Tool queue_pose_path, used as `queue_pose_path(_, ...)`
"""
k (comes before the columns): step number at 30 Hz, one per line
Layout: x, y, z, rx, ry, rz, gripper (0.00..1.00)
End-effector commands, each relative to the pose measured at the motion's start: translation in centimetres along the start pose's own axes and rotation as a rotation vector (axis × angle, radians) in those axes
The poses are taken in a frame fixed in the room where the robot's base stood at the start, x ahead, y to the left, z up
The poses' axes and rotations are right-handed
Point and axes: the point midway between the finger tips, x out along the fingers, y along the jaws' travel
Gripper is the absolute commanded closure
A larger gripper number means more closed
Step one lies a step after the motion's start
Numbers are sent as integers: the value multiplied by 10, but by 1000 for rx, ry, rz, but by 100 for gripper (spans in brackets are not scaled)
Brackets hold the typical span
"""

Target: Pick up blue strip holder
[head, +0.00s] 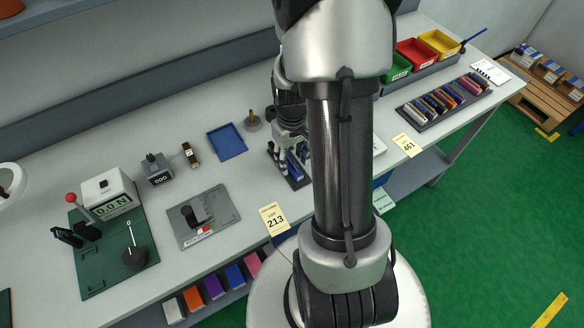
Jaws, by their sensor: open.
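My gripper (288,146) is over the bench behind my arm, pointing down, with its fingers open. Directly below it is a small dark rack (302,184) holding narrow upright pieces. A blue strip holder (296,166) stands in this rack, just under or between the fingers. I cannot tell whether the fingers touch it. My arm hides the right side of the rack and part of the gripper.
A blue tray (227,142) and a brass-coloured post (253,120) are left of the gripper. A grey plate fixture (204,216) and a green-based press (110,240) lie further left. Right are a rack of coloured strips (442,100) and coloured bins (418,53).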

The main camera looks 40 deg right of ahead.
Motion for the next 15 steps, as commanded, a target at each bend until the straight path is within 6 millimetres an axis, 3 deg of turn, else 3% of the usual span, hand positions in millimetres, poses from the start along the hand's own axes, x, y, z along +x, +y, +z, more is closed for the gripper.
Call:
queue_pose_path(1,12,0,1,0,-3,-1,58)
queue_pose_path(4,23,0,0,0,-2,-1,58)
queue_pose_path(11,23,0,0,0,0,0,58)
queue_pose_path(15,23,0,0,0,0,0,68)
